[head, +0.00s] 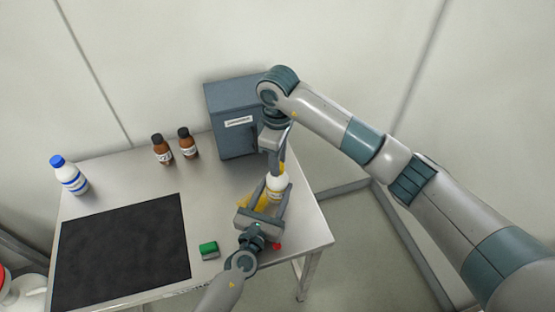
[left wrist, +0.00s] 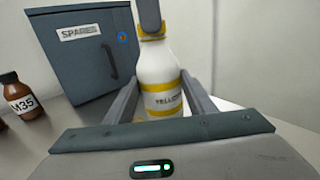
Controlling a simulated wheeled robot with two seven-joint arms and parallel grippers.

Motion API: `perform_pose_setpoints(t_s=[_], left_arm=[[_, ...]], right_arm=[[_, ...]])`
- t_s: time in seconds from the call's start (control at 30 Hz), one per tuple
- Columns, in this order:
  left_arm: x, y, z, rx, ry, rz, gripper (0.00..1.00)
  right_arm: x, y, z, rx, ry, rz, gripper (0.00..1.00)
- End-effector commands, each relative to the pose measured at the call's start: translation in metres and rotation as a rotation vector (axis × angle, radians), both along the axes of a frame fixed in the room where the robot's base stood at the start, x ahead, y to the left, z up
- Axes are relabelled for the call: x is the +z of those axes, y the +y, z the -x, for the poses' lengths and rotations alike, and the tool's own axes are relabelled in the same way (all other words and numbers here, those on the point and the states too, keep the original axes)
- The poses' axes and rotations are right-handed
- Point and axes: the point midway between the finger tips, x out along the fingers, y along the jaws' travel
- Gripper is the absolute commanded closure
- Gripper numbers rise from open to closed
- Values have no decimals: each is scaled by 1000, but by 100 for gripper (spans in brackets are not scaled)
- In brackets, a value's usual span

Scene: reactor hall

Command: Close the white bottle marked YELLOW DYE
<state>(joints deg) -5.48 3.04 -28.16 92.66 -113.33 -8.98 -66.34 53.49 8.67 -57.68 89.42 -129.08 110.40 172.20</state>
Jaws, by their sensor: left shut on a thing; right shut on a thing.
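The white bottle marked YELLOW DYE (head: 278,183) stands upright near the table's right edge. In the left wrist view the bottle (left wrist: 158,70) shows yellow bands and part of its label. My left gripper (head: 272,197) is shut around its body, a finger on each side. My right gripper (head: 281,163) comes down from above and is shut on the yellow cap (left wrist: 147,34) at the bottle's mouth. A right gripper finger hides part of the cap. I cannot tell whether the cap is seated or tight.
A grey SPARES cabinet (head: 231,138) stands just behind the bottle. Two brown bottles (head: 162,150) (head: 188,144) and a blue-capped white bottle (head: 70,176) stand further left. A black mat (head: 125,250), a green object (head: 208,250) and a small red object (head: 277,246) lie toward the front.

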Motion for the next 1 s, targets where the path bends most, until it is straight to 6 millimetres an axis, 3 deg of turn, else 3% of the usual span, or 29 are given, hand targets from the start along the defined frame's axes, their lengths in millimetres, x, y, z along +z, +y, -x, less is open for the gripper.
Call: perform_pose_setpoints(t_s=[0.17, 0.2, 0.27, 0.73, 1.0], left_arm=[[-1, 0, 1, -1, 2, -1, 100], [-1, 0, 1, -1, 2, -1, 100], [-1, 0, 1, -1, 2, -1, 100], [-1, 0, 0, 0, 2, -1, 100], [-1, 0, 0, 0, 2, -1, 100]], right_arm=[[1, 0, -1, 2, -3, -1, 92], [1, 0, -1, 3, -3, -1, 65], [1, 0, -1, 3, -3, -1, 53], [-2, 6, -2, 45, -4, -15, 57], [-10, 31, -9, 277, -29, -81, 57]])
